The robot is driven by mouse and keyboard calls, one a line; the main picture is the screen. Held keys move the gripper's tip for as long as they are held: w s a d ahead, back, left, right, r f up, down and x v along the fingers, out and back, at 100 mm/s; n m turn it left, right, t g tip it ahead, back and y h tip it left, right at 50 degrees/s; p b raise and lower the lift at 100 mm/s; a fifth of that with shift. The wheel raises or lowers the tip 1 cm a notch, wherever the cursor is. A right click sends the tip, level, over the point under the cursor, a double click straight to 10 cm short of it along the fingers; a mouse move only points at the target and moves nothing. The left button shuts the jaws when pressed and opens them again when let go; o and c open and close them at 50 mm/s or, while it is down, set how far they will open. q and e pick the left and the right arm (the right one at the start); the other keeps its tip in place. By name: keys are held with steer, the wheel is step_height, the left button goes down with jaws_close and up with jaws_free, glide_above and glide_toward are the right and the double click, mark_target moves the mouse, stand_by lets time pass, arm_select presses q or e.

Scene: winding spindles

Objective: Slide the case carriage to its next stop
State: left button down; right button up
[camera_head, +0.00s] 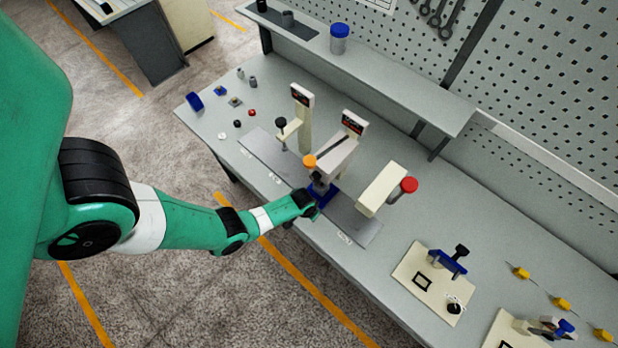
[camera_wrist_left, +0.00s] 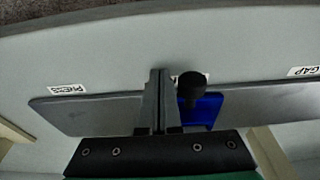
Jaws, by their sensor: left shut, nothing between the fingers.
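The blue case carriage (camera_head: 323,192) sits on the flat grey rail (camera_head: 357,224), below the middle station with the orange knob (camera_head: 309,161). In the left wrist view its blue body (camera_wrist_left: 210,108) shows with a black knob (camera_wrist_left: 193,88) standing on it. My left gripper (camera_head: 312,199) is at the carriage, and its fingers (camera_wrist_left: 158,80) are shut and empty. In the wrist view they are just left of the black knob; whether they touch it I cannot tell. My right gripper is not in view.
Labels PRESS (camera_wrist_left: 67,90) and GAP (camera_wrist_left: 305,71) lie along the rail; a middle label is partly hidden behind the knob. A block with a red cap (camera_head: 409,185) stands right of the carriage. A tall post (camera_head: 301,105) stands left. Cream fixture plates (camera_head: 411,282) lie further right.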

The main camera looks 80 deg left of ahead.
arm_select(q)
steer(key=shift+s+a+f, duration=0.15)
steer(key=shift+s+f, duration=0.05)
steer(key=shift+s, duration=0.05)
steer(key=r+p, duration=0.4)
steer(key=r, duration=0.1)
steer(key=r+p, duration=0.2)
steer(key=shift+w+d+r+p, duration=0.15)
steer(key=shift+w+d+p, duration=0.15)
steer(key=shift+w+p, duration=0.1)
